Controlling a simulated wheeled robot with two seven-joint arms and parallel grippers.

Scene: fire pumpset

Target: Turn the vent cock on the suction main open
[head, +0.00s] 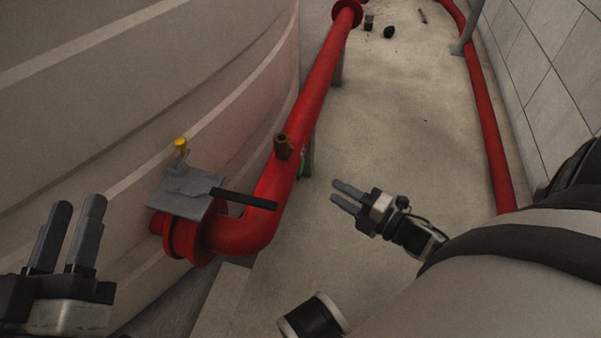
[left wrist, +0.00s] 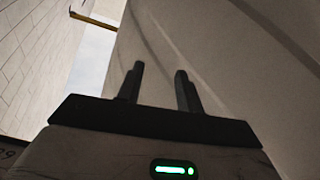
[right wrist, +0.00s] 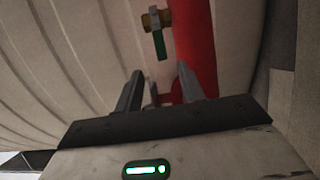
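The suction main (head: 300,110) is a red pipe running along the curved tank wall. A brass cock (head: 283,147) stands on it near its bend. In the right wrist view the brass cock (right wrist: 157,19) shows a green lever (right wrist: 159,46) that hangs downward in the picture; the head view shows only a sliver of green beside the pipe. My right gripper (head: 334,192) is open and empty, right of the pipe and apart from the cock. Its fingers (right wrist: 160,78) point towards the cock in the right wrist view. My left gripper (head: 78,212) is open and empty at lower left, away from the cock.
A grey plate (head: 180,195) with a black handle (head: 245,199) and a yellow knob (head: 180,143) sits over the red flange (head: 185,240). Another red pipe (head: 487,120) runs along the tiled wall at right. The concrete floor (head: 400,110) between the pipes is mostly clear, with small dark items far back.

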